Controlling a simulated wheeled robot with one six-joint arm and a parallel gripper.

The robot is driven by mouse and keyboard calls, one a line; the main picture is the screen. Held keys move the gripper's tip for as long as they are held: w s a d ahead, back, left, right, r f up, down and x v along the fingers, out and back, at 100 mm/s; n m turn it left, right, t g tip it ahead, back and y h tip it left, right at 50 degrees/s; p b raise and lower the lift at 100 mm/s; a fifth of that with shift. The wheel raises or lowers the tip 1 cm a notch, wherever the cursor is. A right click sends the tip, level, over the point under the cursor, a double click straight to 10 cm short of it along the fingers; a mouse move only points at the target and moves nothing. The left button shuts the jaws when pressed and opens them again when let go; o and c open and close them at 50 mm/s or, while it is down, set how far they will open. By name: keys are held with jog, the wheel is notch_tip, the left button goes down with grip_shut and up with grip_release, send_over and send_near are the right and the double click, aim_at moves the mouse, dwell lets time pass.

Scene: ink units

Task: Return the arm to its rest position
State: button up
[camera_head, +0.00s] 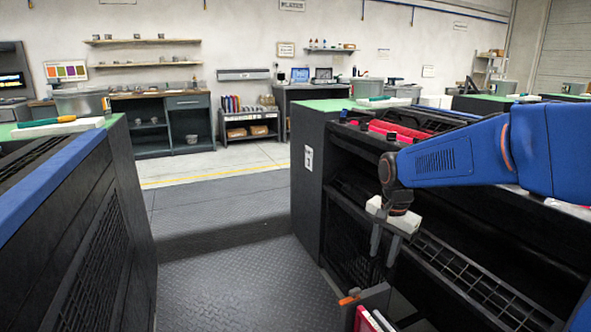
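My blue arm (480,150) reaches in from the right edge, bent down at a dark wrist. My gripper (384,249) hangs from it, pointing down in front of the open dark machine (307,215) on the right. Its two grey fingers are apart, with nothing seen between them. It is above and clear of a dark box at the bottom.
The dark box holds red and white items (368,320) and has an orange-tipped tool (349,299) at its edge. Another machine with a blue rail (60,175) stands left. Between the machines runs a clear aisle of dark tread plate (235,285).

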jog(key=s+d+n+t, duration=0.1)
jog(key=s+n, duration=0.3)
jog(key=s, duration=0.9)
jog(key=s+d+r+n+t, duration=0.1)
jog(key=s+n, duration=0.4)
jog(key=s, duration=0.9)
jog(key=shift+s+d+n+t, duration=0.15)
jog(key=shift+d+n+t, duration=0.15)
jog(key=shift+d+t, duration=0.65)
